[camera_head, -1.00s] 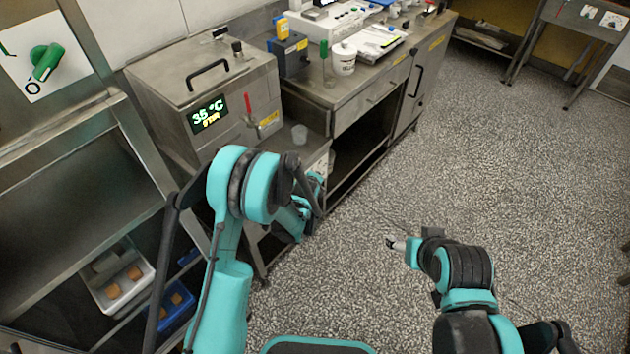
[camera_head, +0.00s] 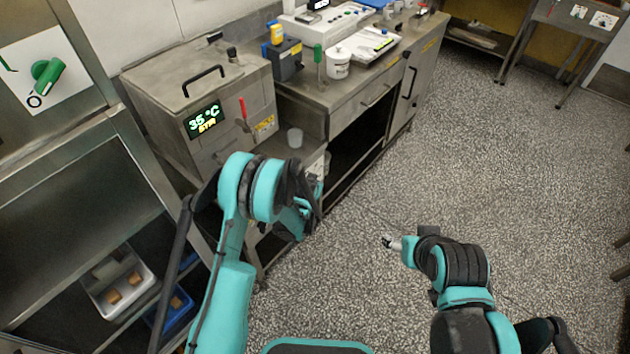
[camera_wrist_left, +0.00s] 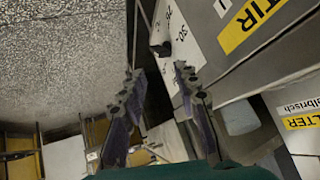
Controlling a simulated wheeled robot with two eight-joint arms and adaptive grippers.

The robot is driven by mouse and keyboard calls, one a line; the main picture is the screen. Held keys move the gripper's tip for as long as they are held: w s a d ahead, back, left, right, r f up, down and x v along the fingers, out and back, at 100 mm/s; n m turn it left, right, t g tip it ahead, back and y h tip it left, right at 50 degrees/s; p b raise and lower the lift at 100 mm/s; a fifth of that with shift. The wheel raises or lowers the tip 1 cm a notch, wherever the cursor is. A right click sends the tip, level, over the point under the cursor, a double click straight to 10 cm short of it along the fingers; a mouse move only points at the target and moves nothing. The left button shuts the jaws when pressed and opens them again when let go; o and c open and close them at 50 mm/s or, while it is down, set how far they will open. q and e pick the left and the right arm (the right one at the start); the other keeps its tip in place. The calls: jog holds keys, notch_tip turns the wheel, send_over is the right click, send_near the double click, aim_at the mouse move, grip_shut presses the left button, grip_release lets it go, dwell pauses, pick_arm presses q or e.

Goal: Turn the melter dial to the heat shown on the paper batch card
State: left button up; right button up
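In the left wrist view, a white scale plate (camera_wrist_left: 178,38) shows 35 and 30 marks beside a dark knob-like part (camera_wrist_left: 160,48). My left gripper (camera_wrist_left: 157,72) has its two fingers apart, with that part just beyond and between the tips; contact is unclear. In the head view its wrist (camera_head: 300,212) partly hides the white panel (camera_head: 317,168). My right gripper (camera_head: 389,242) hangs over the floor, too small to judge. No batch card is clearly readable.
The counter (camera_head: 345,112) holds a white tub (camera_head: 338,62), a tray with papers (camera_head: 372,44) and a scale.

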pick_arm(q)
jog(key=w+f+n, duration=0.2)
jog(key=n, duration=0.3)
jog(key=w+f+n+b, duration=0.1)
jog(key=w+f+n, duration=0.1)
jog(key=n, duration=0.3)
jog(key=w+f+n, duration=0.3)
jog(key=n, duration=0.3)
jog(key=shift+d+f+b, duration=0.3)
jog(key=shift+b, duration=0.1)
grip_shut()
